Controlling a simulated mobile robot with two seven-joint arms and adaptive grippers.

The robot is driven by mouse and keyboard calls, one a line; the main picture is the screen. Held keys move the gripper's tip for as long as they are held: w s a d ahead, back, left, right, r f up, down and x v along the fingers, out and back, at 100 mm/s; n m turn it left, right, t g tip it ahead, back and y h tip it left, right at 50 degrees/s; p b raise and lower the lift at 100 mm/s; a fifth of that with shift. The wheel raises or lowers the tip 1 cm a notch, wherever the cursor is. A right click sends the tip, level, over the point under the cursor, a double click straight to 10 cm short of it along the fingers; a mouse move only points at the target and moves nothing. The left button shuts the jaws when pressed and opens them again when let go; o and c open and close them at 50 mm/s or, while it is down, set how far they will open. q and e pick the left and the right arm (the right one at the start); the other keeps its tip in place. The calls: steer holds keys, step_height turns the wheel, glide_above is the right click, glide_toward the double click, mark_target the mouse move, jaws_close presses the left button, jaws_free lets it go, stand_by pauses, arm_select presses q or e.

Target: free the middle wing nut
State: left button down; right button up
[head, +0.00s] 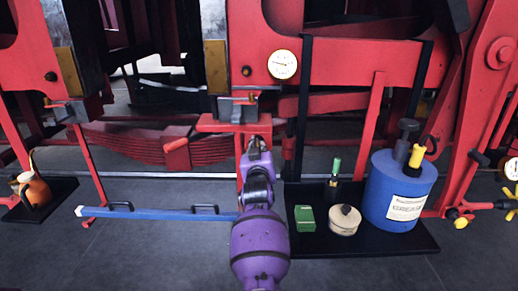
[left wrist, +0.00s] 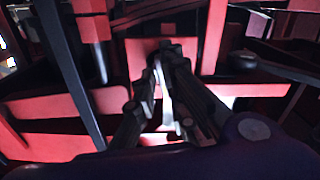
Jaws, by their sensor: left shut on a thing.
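My left arm reaches up from the bottom middle of the head view, and its purple wrist (head: 256,160) stands in front of the red bracket below the middle dark clamp block (head: 238,109). In the left wrist view the dark fingers of my left gripper (left wrist: 165,62) close together in front of a red plate (left wrist: 140,56). They are shut on a small dark thing at their tips, apparently the middle wing nut, which the fingers mostly hide. Whether it has turned or come loose cannot be told. My right gripper is not in view.
A black shelf (head: 402,243) at right holds a blue canister (head: 398,190), a round tin (head: 344,219), a green box (head: 305,218) and a green-topped bottle (head: 335,172). A blue bar (head: 160,213) lies left of my arm. An orange oil can (head: 36,189) stands far left.

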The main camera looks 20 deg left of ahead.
arm_select(q)
steer(key=shift+a+r+n, duration=0.3)
steer(key=shift+r+n, duration=0.05)
steer(key=shift+n, duration=0.45)
steer(key=shift+f, duration=0.1)
steer(key=c, duration=1.9)
jaws_free()
steer(key=shift+s, duration=0.1)
steer(key=shift+a+f, duration=0.1)
steer(key=shift+f, duration=0.05)
step_height(320, 180, up, 10)
steer(key=shift+r, duration=0.1)
